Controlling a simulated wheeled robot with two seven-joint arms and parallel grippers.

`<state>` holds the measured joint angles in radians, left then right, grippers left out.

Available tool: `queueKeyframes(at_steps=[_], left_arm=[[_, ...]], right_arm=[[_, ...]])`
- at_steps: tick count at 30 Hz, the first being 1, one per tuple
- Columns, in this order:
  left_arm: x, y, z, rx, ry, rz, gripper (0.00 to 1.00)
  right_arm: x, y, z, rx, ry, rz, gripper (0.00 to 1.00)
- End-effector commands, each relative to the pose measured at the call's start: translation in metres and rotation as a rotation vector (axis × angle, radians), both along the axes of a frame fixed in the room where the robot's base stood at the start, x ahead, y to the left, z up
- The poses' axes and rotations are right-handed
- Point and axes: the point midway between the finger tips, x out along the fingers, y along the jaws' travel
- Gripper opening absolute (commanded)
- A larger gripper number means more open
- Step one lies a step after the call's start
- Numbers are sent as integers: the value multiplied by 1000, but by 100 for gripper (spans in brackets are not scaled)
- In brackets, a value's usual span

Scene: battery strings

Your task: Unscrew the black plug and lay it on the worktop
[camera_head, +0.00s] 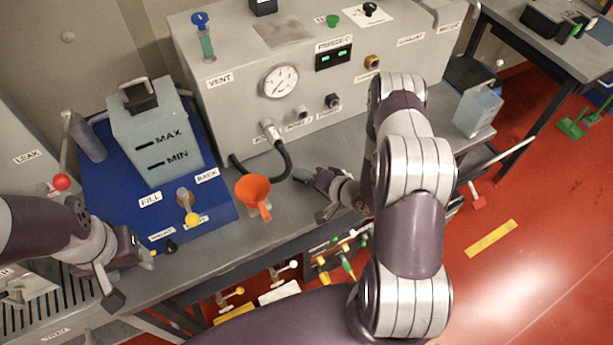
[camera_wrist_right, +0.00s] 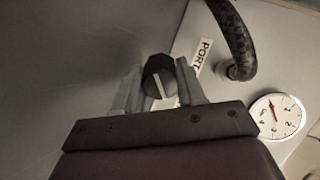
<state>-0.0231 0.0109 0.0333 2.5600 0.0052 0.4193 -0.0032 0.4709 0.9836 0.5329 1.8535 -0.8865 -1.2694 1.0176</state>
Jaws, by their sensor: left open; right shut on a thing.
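My right gripper (camera_head: 316,196) is low over the worktop (camera_head: 235,252), in front of the grey unit and right of the orange funnel. In the right wrist view its two fingers (camera_wrist_right: 160,88) are shut on a black plug (camera_wrist_right: 157,70) with a white line across it. The held plug cannot be made out clearly in the head view, and whether it touches the worktop cannot be told. Another black fitting (camera_head: 332,101) sits on the unit's front. My left gripper (camera_head: 128,276) is open and empty at the worktop's left front edge.
The orange funnel (camera_head: 254,190) stands close left of my right gripper. A black hose (camera_head: 284,163) curves from the grey unit (camera_head: 229,105) behind it. A blue tray (camera_head: 98,174) carries a marked tank (camera_head: 158,138).

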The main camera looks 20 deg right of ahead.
Motion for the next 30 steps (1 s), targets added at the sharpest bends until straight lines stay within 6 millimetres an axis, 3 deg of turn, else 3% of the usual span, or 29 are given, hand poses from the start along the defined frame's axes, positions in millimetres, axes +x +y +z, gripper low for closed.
queueKeyframes(at_steps=[24, 25, 27, 30], left_arm=[[0, 0, -8, 0, 0, 0, 58], [0, 0, -8, 0, 0, 0, 58], [0, 0, -8, 0, 0, 0, 58], [0, 0, -8, 0, 0, 0, 58]], right_arm=[[-2, 1, -12, 0, 7, 1, 0], [-2, 1, -12, 0, 8, 0, 49], [-2, 1, -13, 0, 9, 0, 65], [-3, 1, -13, 1, 12, 0, 68]])
